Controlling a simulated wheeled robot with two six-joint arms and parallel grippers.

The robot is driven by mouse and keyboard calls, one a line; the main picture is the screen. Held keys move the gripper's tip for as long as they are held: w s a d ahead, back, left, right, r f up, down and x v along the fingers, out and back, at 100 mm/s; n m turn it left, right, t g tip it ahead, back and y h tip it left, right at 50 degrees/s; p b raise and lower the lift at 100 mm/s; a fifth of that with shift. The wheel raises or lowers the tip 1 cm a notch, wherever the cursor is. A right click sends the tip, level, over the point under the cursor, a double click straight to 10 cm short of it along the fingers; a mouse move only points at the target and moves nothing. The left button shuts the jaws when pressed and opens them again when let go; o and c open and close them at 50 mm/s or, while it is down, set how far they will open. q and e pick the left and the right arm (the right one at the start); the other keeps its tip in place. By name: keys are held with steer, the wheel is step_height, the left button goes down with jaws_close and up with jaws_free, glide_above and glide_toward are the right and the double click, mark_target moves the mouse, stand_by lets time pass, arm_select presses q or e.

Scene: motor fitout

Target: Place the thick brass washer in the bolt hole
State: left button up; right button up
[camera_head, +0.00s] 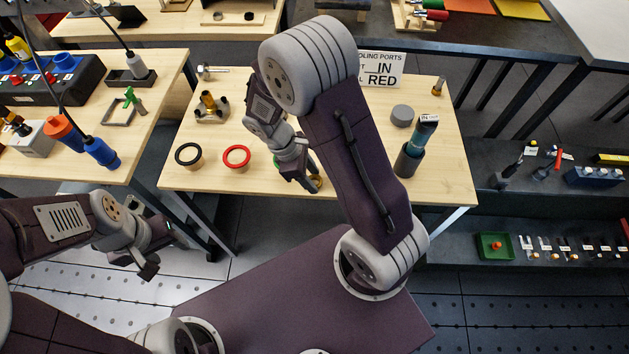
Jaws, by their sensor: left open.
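My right gripper (301,178) points down at the front middle of the wooden table. A small brass-coloured round piece (317,183) shows at its fingertips; I cannot tell whether it is held or only beside them. I cannot tell for sure whether this is the thick brass washer. No bolt hole can be made out; my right arm hides part of the table. A brass cylinder (208,101) stands in a small fixture with dark parts at the back left. My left gripper (149,262) is open and empty, over the floor in front of the tables.
A black-ringed port (188,154) and a red-ringed port (237,156) are left of my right gripper. A grey disc (402,115) and a bottle (425,131) in a dark holder (407,160) stand at right. A sign (382,70) stands behind. The table's front right is clear.

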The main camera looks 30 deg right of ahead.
jaws_close()
steer(key=shift+r, duration=0.1)
steer(key=shift+w+r, duration=0.1)
steer(key=shift+r, duration=0.25)
steer(key=r, duration=0.2)
steer(key=s+r+p, duration=0.1)
steer(key=r, duration=0.1)
steer(key=s+a+r+p, duration=0.1)
steer(key=s+r, duration=0.5)
steer(key=s, duration=0.4)
steer(key=shift+s, duration=0.4)
steer(key=shift+a, duration=0.1)
